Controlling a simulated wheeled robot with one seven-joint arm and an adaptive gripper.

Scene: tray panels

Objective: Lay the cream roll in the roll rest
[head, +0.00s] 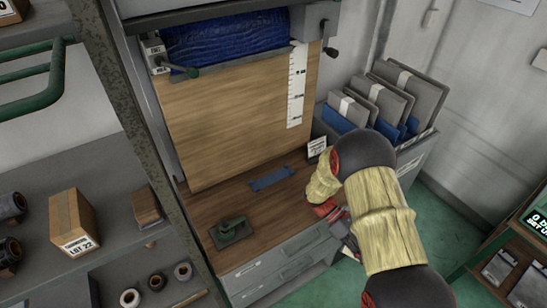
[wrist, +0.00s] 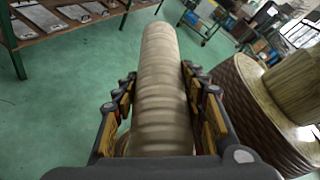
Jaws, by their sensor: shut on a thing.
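The cream roll (wrist: 160,85) is a long, ribbed beige cylinder in the wrist view. It lies between the two fingers of my gripper (wrist: 158,100), which is shut on it, with its far end reaching out past the fingertips over the green floor. In the head view my gripper (head: 333,212) is at the front right edge of the wooden bench (head: 205,193), partly hidden by my arm; the roll cannot be made out there. I cannot identify the roll rest for sure in either view.
A bin of grey folders (head: 410,92) stands at the right behind my arm. Shelves with dark rolls and a cardboard box (head: 74,222) are at the left. The bench between strip and tool is clear.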

